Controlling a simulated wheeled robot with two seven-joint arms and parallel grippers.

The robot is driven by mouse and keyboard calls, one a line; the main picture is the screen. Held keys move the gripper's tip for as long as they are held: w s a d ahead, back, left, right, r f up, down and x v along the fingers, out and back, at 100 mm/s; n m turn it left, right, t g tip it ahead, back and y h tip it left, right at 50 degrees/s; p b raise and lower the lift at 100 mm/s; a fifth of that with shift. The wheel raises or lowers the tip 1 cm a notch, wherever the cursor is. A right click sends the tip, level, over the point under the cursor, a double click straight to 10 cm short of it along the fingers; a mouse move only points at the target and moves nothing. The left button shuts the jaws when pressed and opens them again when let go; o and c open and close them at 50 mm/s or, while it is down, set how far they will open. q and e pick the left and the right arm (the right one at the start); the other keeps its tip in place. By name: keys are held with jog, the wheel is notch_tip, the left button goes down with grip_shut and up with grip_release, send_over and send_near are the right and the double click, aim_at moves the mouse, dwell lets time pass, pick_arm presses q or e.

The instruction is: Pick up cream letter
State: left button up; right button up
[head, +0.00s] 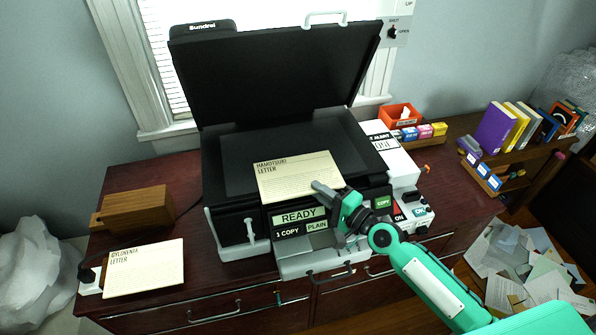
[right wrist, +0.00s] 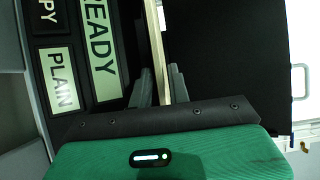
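One cream letter (head: 298,178), headed with a name and "LETTER", is at the front of the black scanner bed, overlapping its front edge. My right gripper (head: 336,196) is at this letter's front right corner, one finger on top. In the right wrist view the letter (right wrist: 156,45) shows edge-on as a thin cream strip between the two fingers (right wrist: 162,86), which appear closed against it. My left gripper is not in view.
The printer's lid (head: 275,75) stands open behind the letter. The panel "READY" (head: 298,215) is just below it. A wooden block (head: 135,207) stands left of the printer. A white box (head: 395,155) and an orange bin (head: 399,115) stand to its right.

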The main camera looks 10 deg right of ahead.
grip_shut()
